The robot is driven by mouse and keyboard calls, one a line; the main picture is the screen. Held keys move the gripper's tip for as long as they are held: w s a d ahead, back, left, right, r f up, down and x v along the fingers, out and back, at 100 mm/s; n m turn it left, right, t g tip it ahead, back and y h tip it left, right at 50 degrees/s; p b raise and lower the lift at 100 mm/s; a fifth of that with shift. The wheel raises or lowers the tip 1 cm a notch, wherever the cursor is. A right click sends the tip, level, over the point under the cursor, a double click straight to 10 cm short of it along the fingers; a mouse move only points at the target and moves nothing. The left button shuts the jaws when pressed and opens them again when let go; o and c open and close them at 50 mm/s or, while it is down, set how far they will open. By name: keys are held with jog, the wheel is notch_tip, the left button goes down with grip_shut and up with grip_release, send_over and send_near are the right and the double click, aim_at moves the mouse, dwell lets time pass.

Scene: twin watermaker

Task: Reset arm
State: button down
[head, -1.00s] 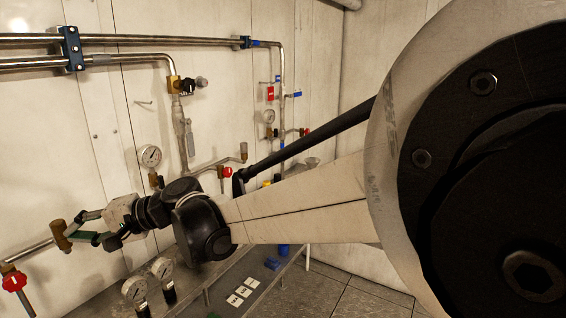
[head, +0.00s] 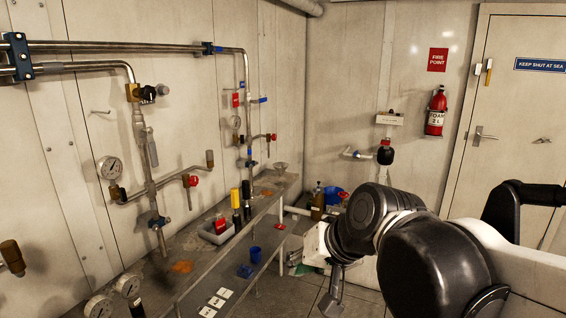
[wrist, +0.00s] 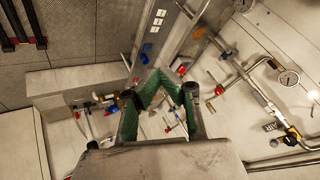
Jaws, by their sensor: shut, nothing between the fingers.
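My gripper (wrist: 158,78) shows in the wrist view with its green-padded fingers angled together, shut and empty. In the head view my gripper (head: 312,268) hangs at the lower middle, beyond the large black joints of my arm. It is to the right of the pipework and bench and partly hidden by my own wrist. It appears clear of the wall and of the bench.
Pipes, a gauge (head: 109,167) and red valves line that wall. A fire extinguisher (head: 436,112) hangs beside a door (head: 520,110) at the back.

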jog(key=s+d+f+h, duration=0.2)
jog(key=s+d, duration=0.3)
jog(key=d, duration=0.4)
jog(key=s+d+f+t+h, duration=0.1)
jog(key=s+d+f+h, duration=0.2)
jog(key=d, duration=0.5)
jog(key=shift+s+d+f+m, duration=0.35)
jog(key=shift+s+f, duration=0.1)
jog(key=shift+s, duration=0.5)
